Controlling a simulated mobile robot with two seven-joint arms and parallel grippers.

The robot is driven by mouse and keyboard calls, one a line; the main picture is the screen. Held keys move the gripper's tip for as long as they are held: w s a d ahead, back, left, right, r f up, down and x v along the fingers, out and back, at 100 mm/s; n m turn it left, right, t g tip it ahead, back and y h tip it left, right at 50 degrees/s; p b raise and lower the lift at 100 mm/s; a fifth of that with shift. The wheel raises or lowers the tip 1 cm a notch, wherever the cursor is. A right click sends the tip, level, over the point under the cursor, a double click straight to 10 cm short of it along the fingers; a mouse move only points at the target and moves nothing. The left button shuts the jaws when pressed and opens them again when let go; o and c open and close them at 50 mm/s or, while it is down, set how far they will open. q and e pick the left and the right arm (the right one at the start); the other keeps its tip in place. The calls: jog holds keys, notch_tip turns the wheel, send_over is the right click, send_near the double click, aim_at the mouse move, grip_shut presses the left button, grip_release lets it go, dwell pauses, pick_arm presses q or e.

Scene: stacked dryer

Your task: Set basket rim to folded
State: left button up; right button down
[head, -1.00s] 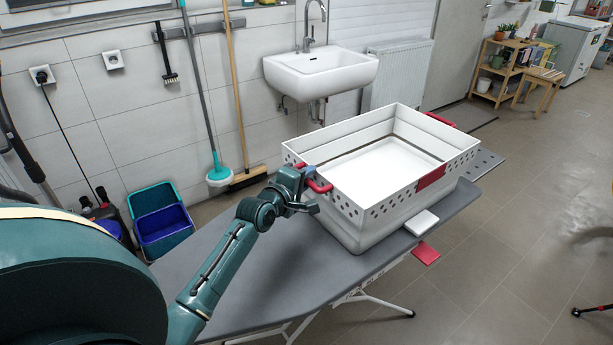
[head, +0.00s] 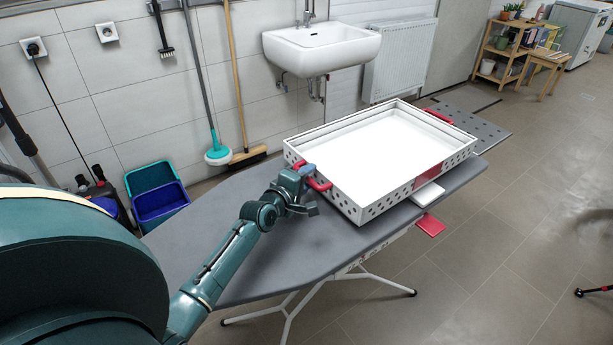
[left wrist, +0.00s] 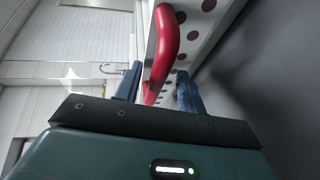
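The white basket (head: 372,208) sits on the grey ironing board with its rim low, a shallow tray shape with perforated walls. A red handle (head: 321,185) is on its near left end and another red handle (head: 438,116) on its far end. My left gripper (head: 308,171) is at the near handle. In the left wrist view, the red handle (left wrist: 167,45) passes between the two blue fingers (left wrist: 158,87), which stand apart with gaps beside it. The perforated wall (left wrist: 205,25) is just beyond. My right gripper is out of view.
The ironing board (head: 260,240) has bare surface at its near left. A white pad (head: 428,193) and a red pad (head: 430,225) stick out at its right side. Blue and teal bins (head: 160,205), a broom (head: 247,157) and a sink (head: 322,48) are along the wall.

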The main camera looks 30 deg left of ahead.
pick_arm(q)
jog(key=shift+d+f, duration=0.15)
jog(key=shift+f, duration=0.05)
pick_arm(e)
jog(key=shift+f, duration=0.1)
pick_arm(q)
jog(key=shift+s, duration=0.3)
jog(key=s+r+p, duration=0.1)
jog(key=s+r, duration=0.2)
jog(key=s, duration=0.9)
jog(key=shift+s, duration=0.15)
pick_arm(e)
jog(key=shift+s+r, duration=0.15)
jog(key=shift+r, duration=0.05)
